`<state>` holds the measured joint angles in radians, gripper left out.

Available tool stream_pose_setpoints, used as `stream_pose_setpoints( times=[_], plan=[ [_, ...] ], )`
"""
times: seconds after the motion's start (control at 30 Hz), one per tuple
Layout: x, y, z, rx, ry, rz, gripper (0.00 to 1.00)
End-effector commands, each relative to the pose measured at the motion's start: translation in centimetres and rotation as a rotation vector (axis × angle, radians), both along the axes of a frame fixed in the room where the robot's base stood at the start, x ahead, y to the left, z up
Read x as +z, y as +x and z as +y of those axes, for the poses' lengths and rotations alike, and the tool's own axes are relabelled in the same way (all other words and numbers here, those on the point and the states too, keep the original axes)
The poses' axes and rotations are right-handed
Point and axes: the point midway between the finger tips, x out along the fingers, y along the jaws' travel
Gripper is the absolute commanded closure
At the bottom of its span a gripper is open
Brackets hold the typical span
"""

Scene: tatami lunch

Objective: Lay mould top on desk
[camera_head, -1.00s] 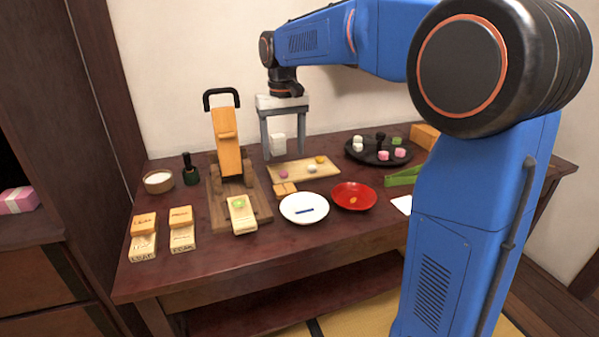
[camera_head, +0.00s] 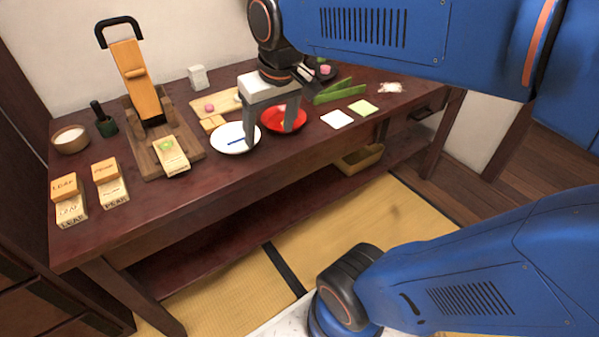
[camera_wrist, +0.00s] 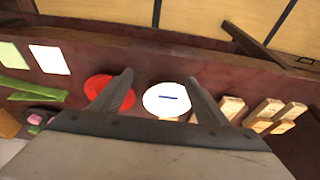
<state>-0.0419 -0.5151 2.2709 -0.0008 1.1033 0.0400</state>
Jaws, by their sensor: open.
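Two stacked wooden moulds stand on the desk (camera_head: 180,220) at the left. One has a top piece marked LEAF (camera_head: 64,187) on a pale lower block (camera_head: 71,211). The other has a top piece (camera_head: 105,170), its mark hard to read, on a lower block (camera_head: 115,192). A pale mould block holding a green sweet (camera_head: 170,156) lies at the front of the wooden press (camera_head: 135,80). My gripper (camera_head: 269,136) is open and empty, pointing down above the white plate and red dish. In the wrist view its fingers (camera_wrist: 159,80) are spread, with mould blocks (camera_wrist: 265,110) off to the right.
The white plate (camera_head: 235,147) holds a blue strip. The red dish (camera_head: 271,121) is beside it. A small wooden piece (camera_head: 212,123) and a sweets board (camera_head: 228,95) lie behind. Green tongs (camera_head: 335,91) lie to the right. The front strip of desk is mostly clear.

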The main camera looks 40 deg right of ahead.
Motion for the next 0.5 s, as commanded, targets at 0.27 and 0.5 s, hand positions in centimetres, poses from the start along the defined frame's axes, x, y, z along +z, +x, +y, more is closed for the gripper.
stream_pose_setpoints(
  times=[0.27, 0.5],
  plan=[
    [-4.8, -7.0, -1.0, -0.002, -0.007, -0.094, 0.32],
    [-7.0, -9.3, -1.3, -0.002, -0.011, -0.130, 0.32]
  ],
)
